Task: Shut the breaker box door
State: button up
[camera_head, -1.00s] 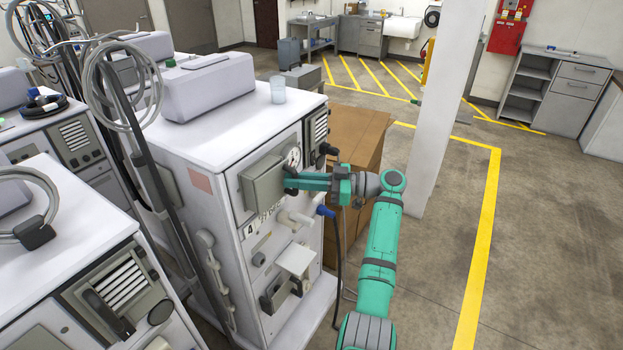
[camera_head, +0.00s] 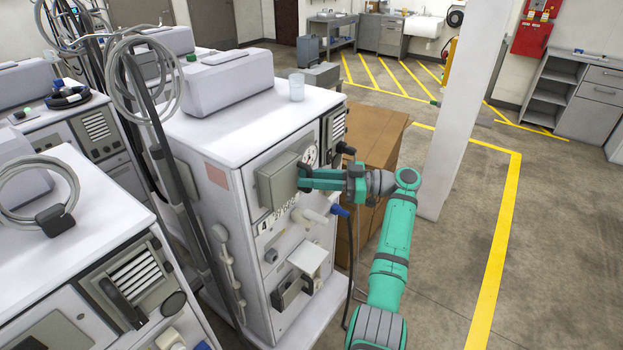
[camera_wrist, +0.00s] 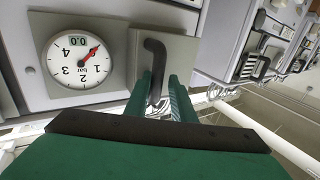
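The breaker box (camera_head: 277,182) is a grey box on the front of a white dialysis machine. In the wrist view its grey door (camera_wrist: 138,45) carries a black bent handle (camera_wrist: 155,62). I cannot tell how far the door stands from its frame. My gripper (camera_head: 306,177) is at the right side of the box, by the handle. In the wrist view its green fingers (camera_wrist: 160,92) are on either side of the handle's end, with a narrow gap on the right. Whether the left finger touches the handle is unclear.
A round gauge (camera_wrist: 76,60) is beside the door. Hoses and a blue-ended connector (camera_head: 340,211) stick out below. A brown cabinet (camera_head: 375,140) and a white pillar (camera_head: 465,110) stand behind my arm. Other machines (camera_head: 70,250) stand left. The floor at right is clear.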

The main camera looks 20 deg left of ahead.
jog(key=shift+s+a+f, duration=0.15)
jog(key=shift+a+f, duration=0.15)
jog(key=shift+a, duration=0.1)
jog(key=v, duration=1.1)
jog(key=shift+w+d+r, duration=0.2)
jog(key=shift+r, duration=0.05)
